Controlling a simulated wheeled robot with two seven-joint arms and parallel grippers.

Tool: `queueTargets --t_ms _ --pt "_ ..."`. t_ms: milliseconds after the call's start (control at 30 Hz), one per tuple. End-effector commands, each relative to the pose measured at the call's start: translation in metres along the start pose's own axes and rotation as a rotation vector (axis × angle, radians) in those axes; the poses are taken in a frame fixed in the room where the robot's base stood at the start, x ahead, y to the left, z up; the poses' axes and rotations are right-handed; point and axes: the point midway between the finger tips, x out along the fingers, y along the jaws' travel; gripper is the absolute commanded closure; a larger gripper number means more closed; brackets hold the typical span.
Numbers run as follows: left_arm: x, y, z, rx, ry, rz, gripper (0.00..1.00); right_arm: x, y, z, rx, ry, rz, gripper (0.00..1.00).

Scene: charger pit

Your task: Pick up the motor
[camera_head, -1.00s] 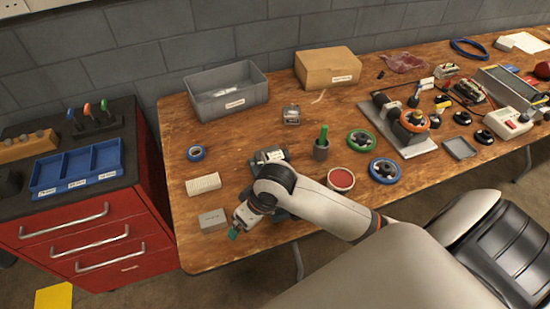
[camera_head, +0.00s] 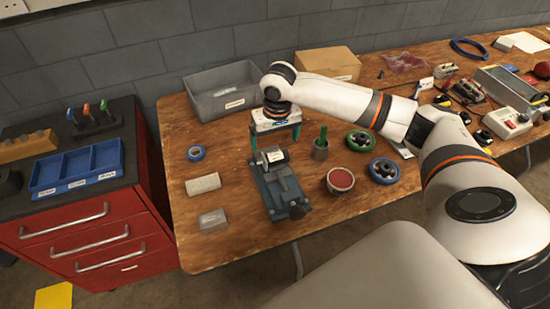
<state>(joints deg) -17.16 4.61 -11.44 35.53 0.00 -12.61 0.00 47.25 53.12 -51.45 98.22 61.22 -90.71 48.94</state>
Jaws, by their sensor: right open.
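A small dark and silver cylindrical part with a white label, which looks like the motor (camera_head: 273,156), sits at the far end of a grey-green vise (camera_head: 283,190) on the bench. My right gripper (camera_head: 275,141) points down just behind and above this part in the picture. I cannot tell whether a finger touches the part. A small metal item farther back on the bench is hidden by my right arm. My left gripper is not in view.
A grey bin (camera_head: 222,104) and a cardboard box (camera_head: 330,64) stand at the back. A cup with a green item (camera_head: 320,149), a red-topped tin (camera_head: 341,182) and green (camera_head: 361,141) and blue (camera_head: 385,171) rings lie right.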

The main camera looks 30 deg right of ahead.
Motion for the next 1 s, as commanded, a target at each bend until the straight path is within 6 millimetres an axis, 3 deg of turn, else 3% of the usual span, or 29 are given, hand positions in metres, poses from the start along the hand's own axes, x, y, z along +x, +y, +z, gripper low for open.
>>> queueTargets --t_ms 233,500,800,833,1000 --pt "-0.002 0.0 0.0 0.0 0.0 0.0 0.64 0.02 -0.002 0.001 -0.002 0.002 0.0 0.04" --pt "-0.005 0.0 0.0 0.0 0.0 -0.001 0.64 0.058 -0.006 0.003 -0.003 0.001 -0.001 0.04" --pt "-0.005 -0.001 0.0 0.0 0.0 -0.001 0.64 0.065 -0.006 0.004 -0.004 -0.002 0.0 0.04" --pt "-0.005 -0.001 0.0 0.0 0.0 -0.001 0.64 0.065 -0.006 0.004 -0.004 -0.002 0.0 0.05" --pt "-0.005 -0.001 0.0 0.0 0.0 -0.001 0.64 0.065 -0.006 0.003 -0.003 -0.001 0.0 0.33"
